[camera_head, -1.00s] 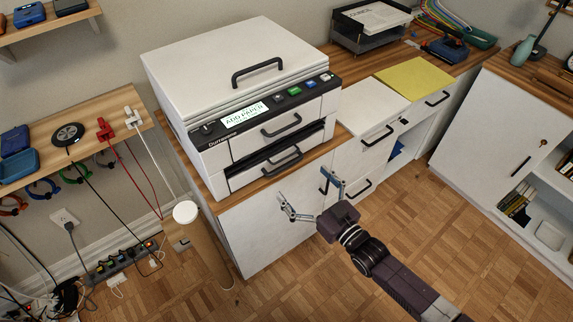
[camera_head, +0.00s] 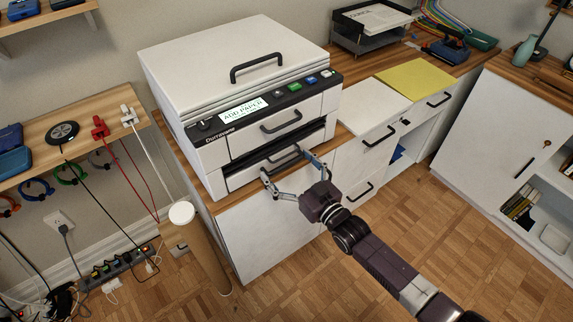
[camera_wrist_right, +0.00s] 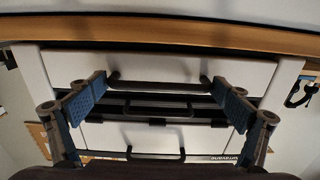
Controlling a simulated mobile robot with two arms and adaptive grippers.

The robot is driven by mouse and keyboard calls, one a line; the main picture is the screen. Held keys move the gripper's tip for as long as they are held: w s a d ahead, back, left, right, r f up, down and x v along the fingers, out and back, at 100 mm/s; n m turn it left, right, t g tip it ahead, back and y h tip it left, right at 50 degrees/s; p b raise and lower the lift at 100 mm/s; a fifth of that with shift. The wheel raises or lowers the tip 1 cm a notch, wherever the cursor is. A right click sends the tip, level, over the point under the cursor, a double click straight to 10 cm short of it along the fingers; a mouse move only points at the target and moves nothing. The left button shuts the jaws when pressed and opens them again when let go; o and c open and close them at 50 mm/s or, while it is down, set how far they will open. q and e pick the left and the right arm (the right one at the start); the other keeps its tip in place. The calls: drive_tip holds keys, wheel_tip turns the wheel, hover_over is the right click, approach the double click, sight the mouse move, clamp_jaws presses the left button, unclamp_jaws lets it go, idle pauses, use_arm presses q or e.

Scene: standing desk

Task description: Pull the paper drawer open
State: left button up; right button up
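The white printer (camera_head: 232,66) stands on the wooden counter, its display reading "ADD PAPER". Its front has an upper drawer with a dark handle (camera_head: 281,122) and a lower drawer (camera_head: 240,179) with a dark handle (camera_head: 285,160), below a dark gap. My right gripper (camera_head: 287,165) is open at the lower drawer, one fingertip near each end of its handle. In the right wrist view, which looks upside down, the lower handle (camera_wrist_right: 158,86) lies between the spread blue fingers; contact cannot be told. My left gripper is not in view.
A wooden counter edge (camera_wrist_right: 160,32) runs just below the lower drawer. A brown cylinder with a white top (camera_head: 181,213) stands left of the cabinet. A yellow sheet (camera_head: 414,78) and a black paper tray (camera_head: 368,30) lie right of the printer. The parquet floor in front is free.

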drive_tip(key=shift+d, duration=0.1)
drive_tip(key=c, duration=0.8)
use_arm(q)
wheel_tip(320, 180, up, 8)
drive_tip(key=p, duration=0.8)
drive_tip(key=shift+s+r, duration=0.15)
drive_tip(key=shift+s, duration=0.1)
use_arm(e)
drive_tip(key=shift+v, duration=14.7)
drive_tip(key=shift+r, duration=0.1)
